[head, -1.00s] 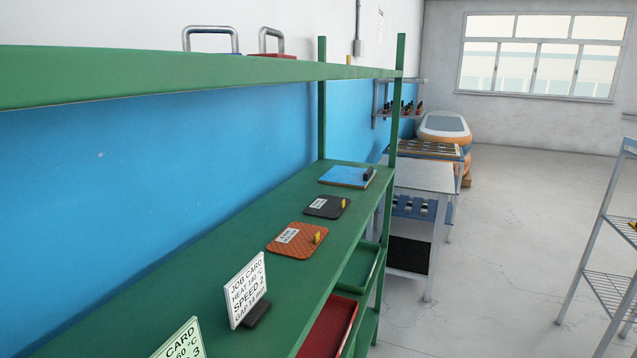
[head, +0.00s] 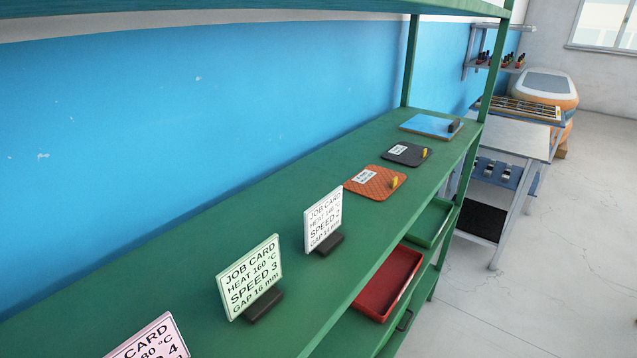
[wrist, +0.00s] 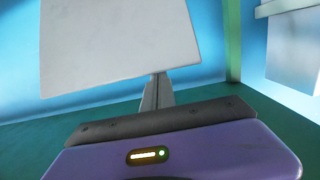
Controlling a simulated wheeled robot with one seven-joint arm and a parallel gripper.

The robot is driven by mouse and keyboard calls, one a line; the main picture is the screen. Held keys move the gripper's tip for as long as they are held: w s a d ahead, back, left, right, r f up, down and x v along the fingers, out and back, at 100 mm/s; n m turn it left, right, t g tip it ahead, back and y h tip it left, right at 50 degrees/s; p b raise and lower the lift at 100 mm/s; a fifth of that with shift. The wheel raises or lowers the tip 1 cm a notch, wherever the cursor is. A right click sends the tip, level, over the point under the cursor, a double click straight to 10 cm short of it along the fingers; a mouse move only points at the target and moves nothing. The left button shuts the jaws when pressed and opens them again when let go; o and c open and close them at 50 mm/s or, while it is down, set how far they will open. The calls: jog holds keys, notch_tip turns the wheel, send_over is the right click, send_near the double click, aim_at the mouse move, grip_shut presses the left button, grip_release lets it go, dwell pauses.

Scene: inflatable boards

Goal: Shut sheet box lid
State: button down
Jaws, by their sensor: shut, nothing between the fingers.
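I cannot make out a sheet box or its lid in either view. My gripper (wrist: 157,90) shows in the wrist view as a narrow grey pair of fingers beyond a purple housing with a small lit indicator. The fingers are together with nothing held. A pale blank panel (wrist: 118,40) stands just past the fingertips; I cannot tell whether they touch it. My gripper does not show in the head view.
A green shelf (head: 150,270) carries upright job cards (head: 250,278), an orange pad (head: 375,183), a black pad (head: 405,154) and a blue board (head: 430,126). A red tray (head: 388,284) sits lower. Open floor (head: 590,240) lies right, past a grey table (head: 510,138).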

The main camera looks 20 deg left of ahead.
jog(key=shift+f+b+v, duration=0.2)
jog(key=shift+b+v, duration=0.1)
jog(key=shift+v, duration=0.5)
jog(key=shift+f+b+v, duration=0.15)
jog(key=shift+b+v, duration=0.1)
jog(key=shift+v, duration=0.6)
jog(key=shift+d, duration=0.1)
jog(key=shift+s+f, duration=0.1)
jog(key=shift+s+d+f+b, duration=0.35)
jog(key=shift+d+b, duration=0.2)
jog(key=shift+d, duration=0.2)
jog(key=shift+s+d+f+b, duration=0.3)
jog(key=shift+d+b, duration=0.3)
jog(key=shift+d, duration=0.15)
jog(key=shift+s+d+f+b, duration=0.25)
jog(key=shift+d+f+b, duration=0.1)
jog(key=shift+d+b, duration=0.3)
jog(key=shift+d, duration=0.15)
jog(key=shift+s+d+f+b, duration=0.25)
jog(key=shift+d+f+b, duration=0.35)
jog(key=shift+b, duration=0.15)
jog(key=shift+s+d+f+b, duration=0.25)
jog(key=shift+d+f+b, duration=0.35)
jog(key=shift+b, duration=0.1)
jog(key=shift+s+d+f+b, duration=0.25)
jog(key=shift+d+f+b, duration=0.4)
jog(key=shift+b, duration=0.1)
